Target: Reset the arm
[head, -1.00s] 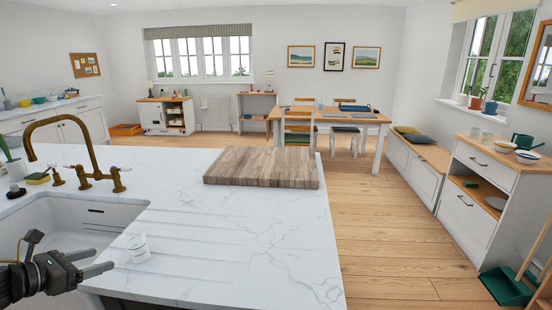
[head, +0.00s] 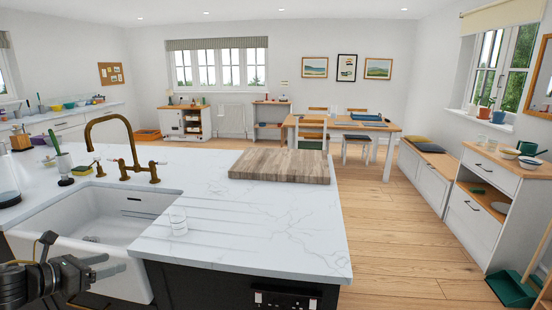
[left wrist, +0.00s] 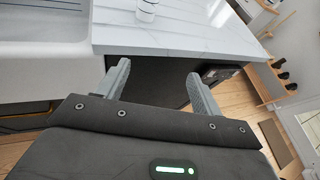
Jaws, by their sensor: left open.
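My left gripper (head: 112,267) is at the lower left of the head view, in front of the white sink and below the level of the worktop. In the left wrist view its two fingers (left wrist: 157,85) are spread apart with nothing between them. A small white cup (head: 178,222) stands upright on the marble worktop, on the drainer grooves right of the sink. The cup also shows at the top of the left wrist view (left wrist: 146,8), beyond the fingers and apart from them. My right gripper is not in either view.
The marble worktop (head: 290,225) has a dark cabinet front (head: 220,285) below its near edge. The white sink (head: 90,215) has a brass tap (head: 124,150) behind it. A wooden board (head: 280,168) lies at the back. Wooden floor (head: 400,230) is free to the right.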

